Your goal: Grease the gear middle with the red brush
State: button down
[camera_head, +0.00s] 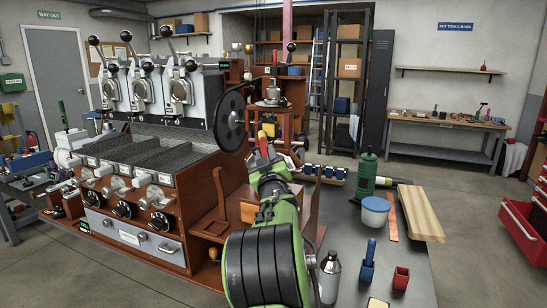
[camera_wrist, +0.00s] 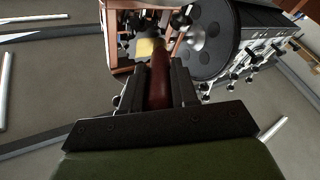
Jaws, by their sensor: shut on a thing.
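My gripper (camera_head: 266,153) is shut on the red brush (camera_head: 263,139), in front of the roaster's right side. In the wrist view, the brush's dark red handle (camera_wrist: 159,84) lies between my two fingers (camera_wrist: 158,88) and points away from me. Its yellow tip (camera_wrist: 148,46) is at the far end. A dark toothed gear (camera_wrist: 127,44) shows just left of the tip, partly hidden by it. I cannot tell whether the tip touches the gear, or whether this is the middle one. The gear is not clearly seen in the head view.
A large dark wheel (camera_head: 231,120) stands on the roaster (camera_head: 150,190), left of my gripper. It is close to the right of the brush in the wrist view. A bench (camera_head: 410,275) at right holds a green bottle (camera_head: 367,172), a white tub (camera_head: 375,213) and a wooden board (camera_head: 421,213).

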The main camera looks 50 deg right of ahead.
jog(key=shift+w+a, duration=0.15)
jog(key=shift+w, duration=0.35)
jog(key=s+a, duration=0.2)
jog(key=a, duration=0.3)
jog(key=shift+a, duration=0.35)
jog(key=a, duration=0.1)
jog(key=s+a, duration=0.1)
jog(key=shift+a, duration=0.4)
